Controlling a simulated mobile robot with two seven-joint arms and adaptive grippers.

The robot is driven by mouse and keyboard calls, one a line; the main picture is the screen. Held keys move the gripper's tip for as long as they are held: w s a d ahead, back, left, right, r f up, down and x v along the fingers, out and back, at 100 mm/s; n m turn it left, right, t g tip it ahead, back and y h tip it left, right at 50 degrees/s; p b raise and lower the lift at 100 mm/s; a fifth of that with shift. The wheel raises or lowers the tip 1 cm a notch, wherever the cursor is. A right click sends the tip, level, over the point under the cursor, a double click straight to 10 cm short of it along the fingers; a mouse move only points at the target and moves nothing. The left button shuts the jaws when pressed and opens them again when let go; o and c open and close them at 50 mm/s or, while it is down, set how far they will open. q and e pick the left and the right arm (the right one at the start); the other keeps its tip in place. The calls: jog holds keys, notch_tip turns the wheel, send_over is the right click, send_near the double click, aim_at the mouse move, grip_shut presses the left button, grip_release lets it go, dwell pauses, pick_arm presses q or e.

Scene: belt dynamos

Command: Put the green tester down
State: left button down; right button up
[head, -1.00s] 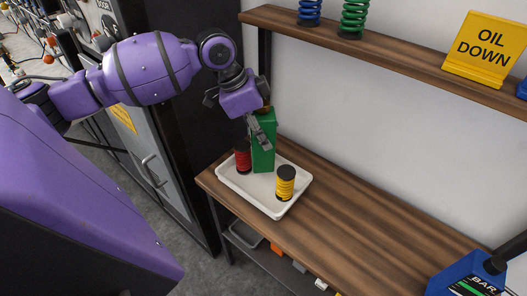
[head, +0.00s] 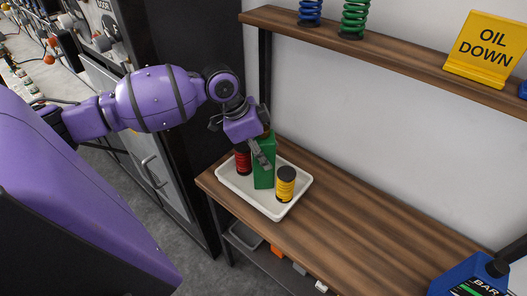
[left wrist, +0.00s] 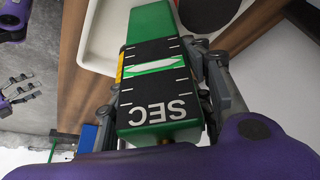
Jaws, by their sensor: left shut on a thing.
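The green tester (head: 264,174) is an upright green block. It stands inside the white tray (head: 287,212), between a red spool (head: 243,160) and a yellow spool (head: 286,184). Its lower end is at or very near the tray floor; I cannot tell if it touches. My left gripper (head: 263,155) is shut on its upper part from above. In the left wrist view the tester (left wrist: 155,113) shows a black face with "SEC" and a pale needle shape between the fingers. What seems to be my right gripper (left wrist: 20,88) shows at that view's left edge, its opening unclear.
The tray sits at the left end of a wooden bench (head: 370,220), whose middle is clear. A shelf (head: 400,52) above holds blue and green coils and a yellow "OIL DOWN" sign (head: 484,50). A blue device (head: 468,280) stands at the bench's right end.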

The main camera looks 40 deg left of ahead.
pick_arm(q)
jog(key=c, duration=0.9)
grip_release()
jog(key=p+v, duration=0.1)
jog(key=v, duration=1.1)
